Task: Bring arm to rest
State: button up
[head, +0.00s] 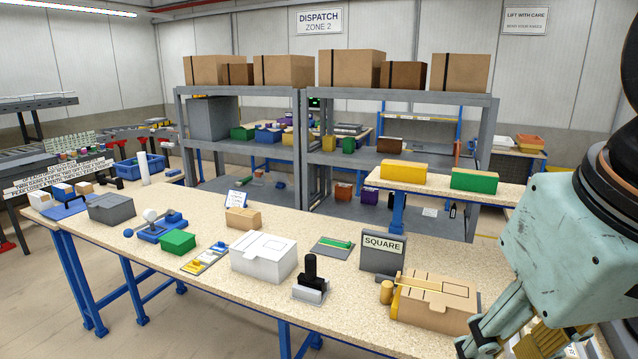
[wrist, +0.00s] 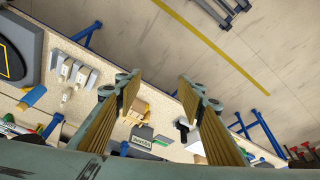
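My arm fills the right side of the head view, with my gripper (head: 530,345) pointing down at the bottom edge, partly cut off. In the wrist view my gripper (wrist: 160,82) has its two ribbed, yellowish fingers spread well apart. Nothing is between them; the table edge and the floor show through the gap. In the head view it is in front of the tan carton (head: 440,300) at the table's right end. Whether it clears the table there is hard to tell.
The long speckled table (head: 360,305) carries a white box (head: 263,258), a black-handled stamp (head: 311,280), a SQUARE sign (head: 382,250), a green box (head: 178,243) and a grey box (head: 112,208). Grey shelves (head: 300,130) stand behind. Floor shows beyond the table edge in the wrist view.

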jog(key=shift+s+f+m+b, duration=0.15)
jog(key=shift+s+f, duration=0.25)
jog(key=shift+s, duration=0.4)
jog(key=shift+s+f+m+b, duration=0.15)
jog(key=shift+s+f, duration=0.25)
jog(key=shift+s, duration=0.4)
